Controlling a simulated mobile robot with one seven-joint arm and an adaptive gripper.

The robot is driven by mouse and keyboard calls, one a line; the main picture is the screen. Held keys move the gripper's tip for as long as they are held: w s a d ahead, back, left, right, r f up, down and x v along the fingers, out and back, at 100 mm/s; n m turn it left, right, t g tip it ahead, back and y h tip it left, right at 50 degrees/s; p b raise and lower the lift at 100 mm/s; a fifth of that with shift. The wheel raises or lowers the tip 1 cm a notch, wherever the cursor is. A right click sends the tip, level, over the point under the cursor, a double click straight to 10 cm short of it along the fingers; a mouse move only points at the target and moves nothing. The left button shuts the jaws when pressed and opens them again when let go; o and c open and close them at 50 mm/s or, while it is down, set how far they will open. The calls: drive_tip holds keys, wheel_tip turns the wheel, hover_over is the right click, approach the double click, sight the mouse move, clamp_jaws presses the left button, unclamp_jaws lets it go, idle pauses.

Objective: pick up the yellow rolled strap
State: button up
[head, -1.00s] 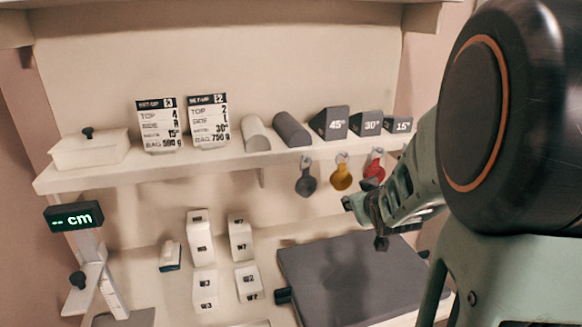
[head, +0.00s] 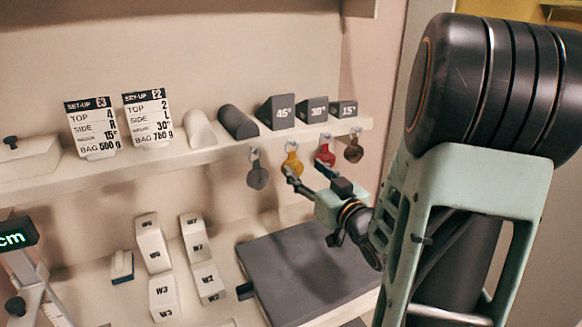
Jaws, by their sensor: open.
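The yellow strap (head: 292,164) hangs from a hook under the wall shelf, between a dark grey hanging piece (head: 257,175) and a red one (head: 325,155). It looks like a rounded tab with a loop at the top. My gripper (head: 306,175) is open, with its fingers pointing up and left toward the hanging row. In the picture one fingertip overlaps the lower part of the yellow strap, and the other lies near the lower part of the red piece. I cannot tell whether anything touches. Nothing shows held between the fingers.
A brown piece (head: 353,149) hangs right of the red one. The shelf (head: 120,176) above carries cards, rolls and grey angle wedges (head: 277,112). Below are a dark flat pad (head: 305,275) and several white labelled blocks (head: 152,242). A display (head: 17,236) stands left.

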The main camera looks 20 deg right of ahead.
sight(293, 158)
drive_tip(key=w, duration=0.8)
drive_tip(key=shift+a+p, duration=0.25)
drive_tip(key=shift+p, duration=0.15)
drive_tip(key=shift+s, duration=0.1)
drive_tip(key=shift+c, duration=0.3)
drive_tip(key=c, duration=1.2)
drive_tip(key=shift+o, duration=0.2)
drive_tip(key=shift+r, duration=0.2)
